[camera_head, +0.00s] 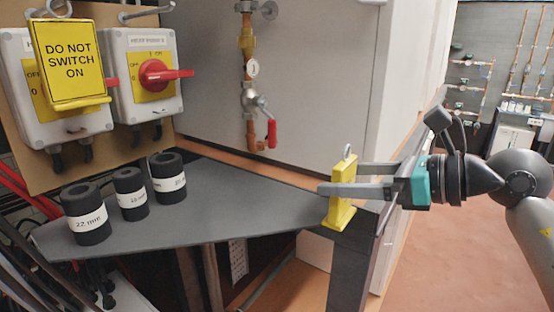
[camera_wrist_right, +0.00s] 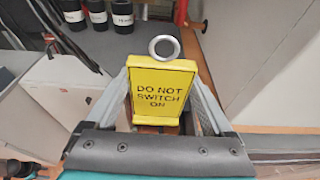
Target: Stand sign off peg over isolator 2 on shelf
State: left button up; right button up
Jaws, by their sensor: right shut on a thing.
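My right gripper (camera_head: 338,178) is shut on a yellow sign (camera_head: 341,205) with a metal ring on top, seen nearly edge-on at the right end of the dark shelf (camera_head: 240,208). I cannot tell whether its base touches the shelf. In the right wrist view the sign (camera_wrist_right: 158,90) reads "DO NOT SWITCH ON", is upright and sits between the two fingers (camera_wrist_right: 160,95). Isolator 2 (camera_head: 145,85), a grey box with a red handle, is on the board at upper left. The peg (camera_head: 133,14) above it is bare. My left gripper is out of view.
Another yellow sign (camera_head: 68,62) hangs in front of the left isolator (camera_head: 20,112). Several black insulation rolls (camera_head: 131,196) stand on the shelf's left part; its middle is clear. A copper pipe with a red-handled valve (camera_head: 250,98) runs down the grey panel behind.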

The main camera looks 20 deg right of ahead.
jog(key=w+a+p, duration=0.1)
jog(key=w, duration=0.1)
jog(key=w+a, duration=0.2)
jog(key=w+a+p, duration=0.1)
jog(key=w+a, duration=0.1)
jog(key=shift+w+a+r+p, duration=0.1)
jog(key=shift+w+a+p, duration=0.05)
jog(key=shift+w+p, duration=0.2)
jog(key=shift+r+p+x, duration=0.1)
jog(key=shift+p+x, duration=0.25)
jog(key=shift+x, duration=0.8)
jog(key=shift+r+p+x, duration=0.15)
jog(key=shift+p+x, duration=0.15)
jog(key=shift+x, duration=0.85)
jog(key=shift+f, duration=0.15)
jog(key=o, duration=0.8)
